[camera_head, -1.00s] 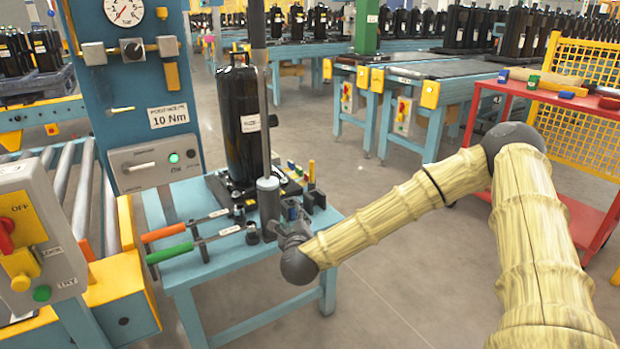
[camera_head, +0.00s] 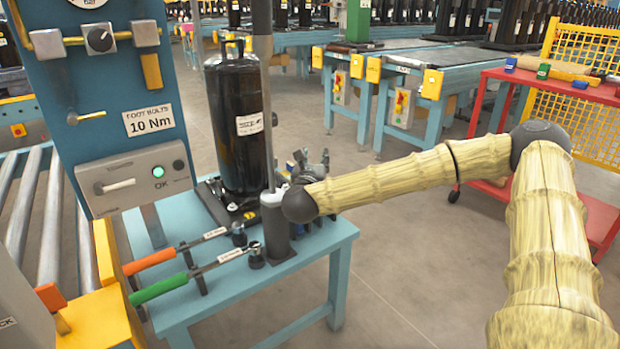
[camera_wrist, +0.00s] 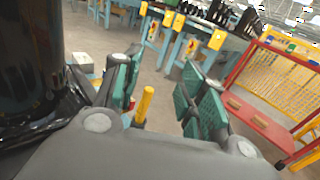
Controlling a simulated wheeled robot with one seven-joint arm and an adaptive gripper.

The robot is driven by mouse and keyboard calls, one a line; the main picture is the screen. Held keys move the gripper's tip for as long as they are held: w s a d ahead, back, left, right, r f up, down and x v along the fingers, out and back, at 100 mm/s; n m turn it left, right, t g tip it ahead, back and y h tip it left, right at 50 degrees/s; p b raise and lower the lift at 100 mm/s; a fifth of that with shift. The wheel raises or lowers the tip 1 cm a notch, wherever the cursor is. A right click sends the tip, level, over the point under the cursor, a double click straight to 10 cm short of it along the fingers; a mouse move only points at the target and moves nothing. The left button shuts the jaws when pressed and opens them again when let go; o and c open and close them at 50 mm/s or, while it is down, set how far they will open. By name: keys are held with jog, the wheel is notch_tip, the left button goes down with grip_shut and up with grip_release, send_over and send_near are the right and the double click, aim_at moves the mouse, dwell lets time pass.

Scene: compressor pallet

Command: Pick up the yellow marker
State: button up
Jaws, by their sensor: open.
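The yellow marker (camera_wrist: 145,105) stands nearly upright in the wrist view, between the open fingers of my gripper (camera_wrist: 160,100) and closer to the left finger. Whether a finger touches it cannot be told. Its lower end is hidden behind the gripper body. In the head view my gripper (camera_head: 312,165) is at the right side of the blue table, beside the black compressor, and the marker is hidden there by the arm and gripper.
The black compressor (camera_head: 235,125) stands on the blue table (camera_head: 318,238), left of my gripper. A grey post (camera_head: 262,90) rises close beside it. Orange-handled and green-handled wrenches (camera_head: 160,288) lie in front. A red cart (camera_head: 590,92) stands to the right, with open floor between.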

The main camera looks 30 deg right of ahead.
notch_tip(320, 180, down, 8)
jog(key=r+b, duration=0.1)
jog(key=b, duration=0.2)
jog(key=shift+f+b+x, duration=0.15)
jog(key=shift+b+x, duration=0.35)
jog(key=shift+x, duration=1.55)
jog(key=shift+f+b+x, duration=0.1)
jog(key=shift+b+x, duration=0.4)
jog(key=shift+x, duration=1.6)
grip_shut()
